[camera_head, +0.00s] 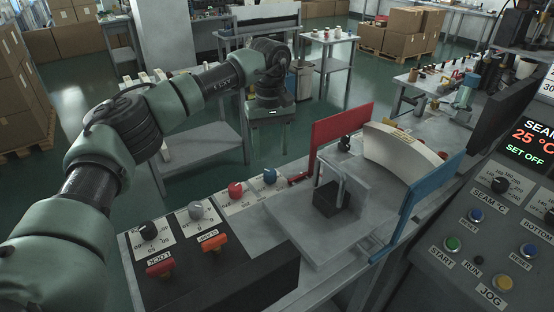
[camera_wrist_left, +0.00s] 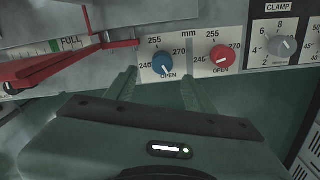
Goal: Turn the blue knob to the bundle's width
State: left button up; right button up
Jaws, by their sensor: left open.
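The blue knob (camera_head: 270,175) sits on a white scale plate at the far end of the panel row. In the left wrist view the blue knob (camera_wrist_left: 162,64) has a scale marked 240, 255, 270 and OPEN; its white mark appears to point down towards OPEN. My left gripper (camera_head: 268,142) is open and empty, apart from the knob, beyond the panel in the head view. In the left wrist view its fingers (camera_wrist_left: 160,80) spread either side of the blue knob. The pale curved bundle (camera_head: 405,147) stands between a red plate (camera_head: 341,137) and a blue plate (camera_head: 429,200).
A red knob (camera_head: 236,190) is beside the blue one; a grey clamp knob (camera_wrist_left: 285,46) is farther along. A red bar (camera_wrist_left: 60,69) juts in at left in the wrist view. The control console (camera_head: 480,240) stands at right. Open floor lies beyond the panel.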

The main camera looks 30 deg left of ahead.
aim_at(270, 171)
pick_arm(q)
jog(key=f, duration=0.3)
jog(key=f+p, duration=0.1)
jog(key=f, duration=0.2)
jog(key=shift+s+f, duration=0.2)
jog(key=shift+f, duration=0.1)
grip_shut()
